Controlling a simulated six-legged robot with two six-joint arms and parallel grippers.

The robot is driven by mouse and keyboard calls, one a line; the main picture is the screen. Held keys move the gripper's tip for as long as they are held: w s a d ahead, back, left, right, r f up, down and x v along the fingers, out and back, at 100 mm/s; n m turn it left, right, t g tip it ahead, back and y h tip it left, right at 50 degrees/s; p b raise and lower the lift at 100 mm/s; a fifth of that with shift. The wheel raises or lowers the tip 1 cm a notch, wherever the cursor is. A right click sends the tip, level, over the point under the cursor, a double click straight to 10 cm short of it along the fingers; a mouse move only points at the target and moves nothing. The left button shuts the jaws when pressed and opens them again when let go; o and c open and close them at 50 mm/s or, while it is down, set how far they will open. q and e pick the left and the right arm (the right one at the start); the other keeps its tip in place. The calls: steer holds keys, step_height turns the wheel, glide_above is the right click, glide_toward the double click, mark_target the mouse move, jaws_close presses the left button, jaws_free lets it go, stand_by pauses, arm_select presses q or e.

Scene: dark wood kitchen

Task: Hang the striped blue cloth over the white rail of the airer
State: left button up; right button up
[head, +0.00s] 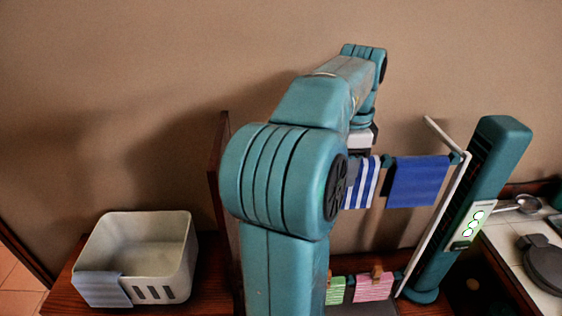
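A blue-and-white striped cloth (360,186) hangs at the left part of the airer, partly behind my arm. The airer has a white rail (442,136) at its upper right and a white side upright (432,235). A plain blue cloth (418,181) hangs beside the striped one. My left gripper (362,140) is just above the striped cloth. Its fingers are hidden by the arm, so I cannot tell whether it is open, or whether it touches the cloth. My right gripper is not in view.
A pale basket (150,240) with a light blue-grey cloth (103,290) over its rim stands at the left. Small green (336,290) and pink (374,287) striped cloths hang low. A teal tower (485,165) stands close right of the airer. A ladle (525,204) lies farther right.

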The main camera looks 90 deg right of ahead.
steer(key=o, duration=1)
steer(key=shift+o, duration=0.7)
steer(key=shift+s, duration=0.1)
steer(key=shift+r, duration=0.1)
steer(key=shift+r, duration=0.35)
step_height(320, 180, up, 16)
steer(key=p, duration=0.4)
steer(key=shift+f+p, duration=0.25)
steer(key=shift+p, duration=0.15)
